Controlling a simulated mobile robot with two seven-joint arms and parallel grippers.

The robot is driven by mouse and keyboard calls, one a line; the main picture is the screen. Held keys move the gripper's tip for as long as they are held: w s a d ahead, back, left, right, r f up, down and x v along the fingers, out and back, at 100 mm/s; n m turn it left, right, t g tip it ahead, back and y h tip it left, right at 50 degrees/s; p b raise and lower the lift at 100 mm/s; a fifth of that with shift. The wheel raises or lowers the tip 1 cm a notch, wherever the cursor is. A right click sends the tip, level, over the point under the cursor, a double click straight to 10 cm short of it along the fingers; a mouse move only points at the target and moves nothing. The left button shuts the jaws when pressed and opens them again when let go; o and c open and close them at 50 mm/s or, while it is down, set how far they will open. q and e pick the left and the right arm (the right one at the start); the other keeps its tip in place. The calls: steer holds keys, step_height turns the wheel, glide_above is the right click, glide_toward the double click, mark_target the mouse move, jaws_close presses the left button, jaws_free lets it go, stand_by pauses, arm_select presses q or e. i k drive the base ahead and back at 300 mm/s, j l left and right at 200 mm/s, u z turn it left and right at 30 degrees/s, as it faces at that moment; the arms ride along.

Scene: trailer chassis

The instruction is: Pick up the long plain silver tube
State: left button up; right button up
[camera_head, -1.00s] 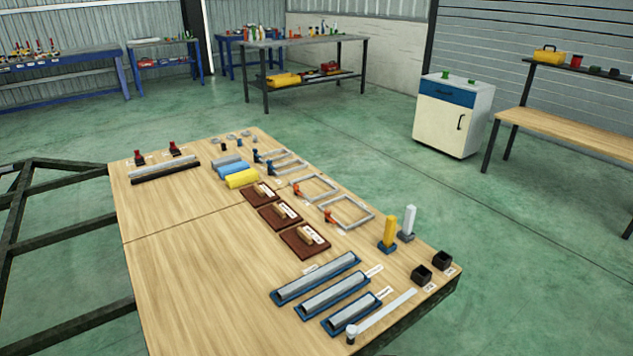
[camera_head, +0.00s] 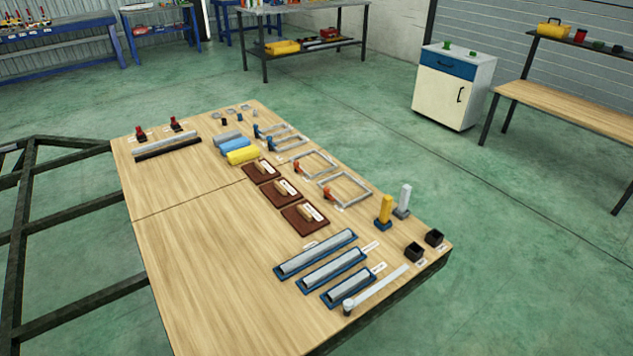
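Three plain silver tubes lie side by side on blue trays near the front right of the wooden table (camera_head: 200,270). The long silver tube (camera_head: 317,250) is the farthest of the three, on its own blue tray (camera_head: 281,275). A middle-length tube (camera_head: 331,268) and a short tube (camera_head: 351,283) lie nearer. White labels sit by the tray ends; their text is too small to read. Neither of my grippers is in view, and nothing touches the tubes.
A flat silver strip (camera_head: 383,287) lies just right of the short tube. The table's left front is bare. A dark frame (camera_head: 75,222) is at left.

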mark_target(305, 258)
steer(key=i+l+u, duration=0.25)
steer(key=l+u, duration=0.2)
steer(key=i+l+u, duration=0.2)
steer(key=l+u, duration=0.25)
steer(key=l, duration=0.2)
steer(key=l+u, duration=0.45)
steer(key=l, duration=0.2)
steer(key=l+u, duration=0.5)
steer(key=l, duration=0.2)
